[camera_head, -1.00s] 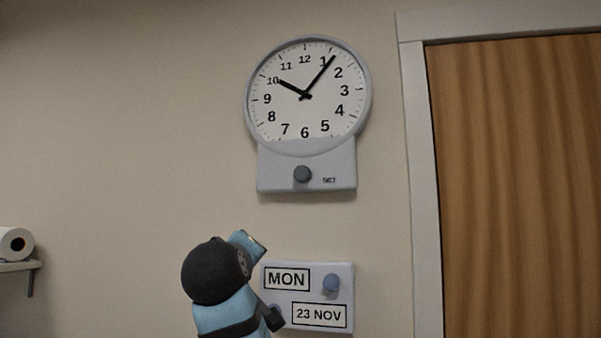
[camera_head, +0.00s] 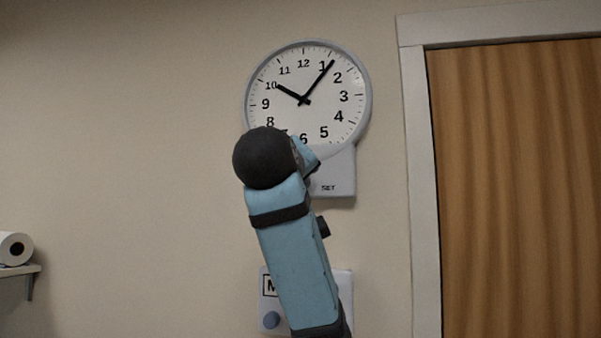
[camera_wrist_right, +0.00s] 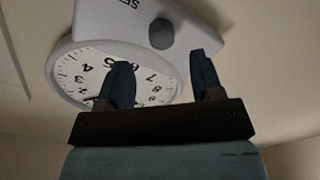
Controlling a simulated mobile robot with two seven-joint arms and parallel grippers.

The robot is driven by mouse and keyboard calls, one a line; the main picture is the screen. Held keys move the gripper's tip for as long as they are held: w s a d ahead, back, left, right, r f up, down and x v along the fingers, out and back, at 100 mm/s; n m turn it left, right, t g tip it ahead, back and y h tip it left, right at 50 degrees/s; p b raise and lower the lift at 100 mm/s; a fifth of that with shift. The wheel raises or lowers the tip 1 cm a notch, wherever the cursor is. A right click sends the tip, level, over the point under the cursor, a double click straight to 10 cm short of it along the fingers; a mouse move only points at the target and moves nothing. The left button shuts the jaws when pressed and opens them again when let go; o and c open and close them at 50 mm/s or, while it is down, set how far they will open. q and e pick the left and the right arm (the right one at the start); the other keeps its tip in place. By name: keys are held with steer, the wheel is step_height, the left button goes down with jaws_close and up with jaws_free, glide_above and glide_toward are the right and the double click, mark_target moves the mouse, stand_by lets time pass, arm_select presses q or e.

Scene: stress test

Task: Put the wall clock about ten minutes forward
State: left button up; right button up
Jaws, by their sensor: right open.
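The round white wall clock (camera_head: 300,75) hangs on the wall; its short hand points near 10 and its long hand just past 1. The grey panel under it, marked SET (camera_head: 328,188), is partly hidden by my right arm. In the right wrist view the clock face (camera_wrist_right: 85,72) appears upside down, and the dark round knob (camera_wrist_right: 161,33) on the panel is in plain sight. My right gripper (camera_wrist_right: 162,62) is open and empty, its two fingers apart, with the knob beyond the tips and roughly between them. My left gripper is not in view.
A calendar panel (camera_head: 342,292) with its own blue-grey knob (camera_head: 271,320) is below, mostly behind my right arm. A wooden door (camera_head: 515,190) in a white frame (camera_head: 416,180) is at right. A paper roll (camera_head: 14,249) sits on a small shelf at left.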

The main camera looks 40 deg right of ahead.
steer(key=p+x, duration=0.1)
steer(key=x, duration=0.5)
steer(key=shift+p, duration=0.3)
steer(key=shift+c, duration=0.6)
steer(key=shift+a, duration=0.1)
steer(key=c, duration=0.8)
steer(key=shift+f, duration=0.1)
steer(key=shift+m+b, duration=0.3)
steer(key=shift+b, duration=0.1)
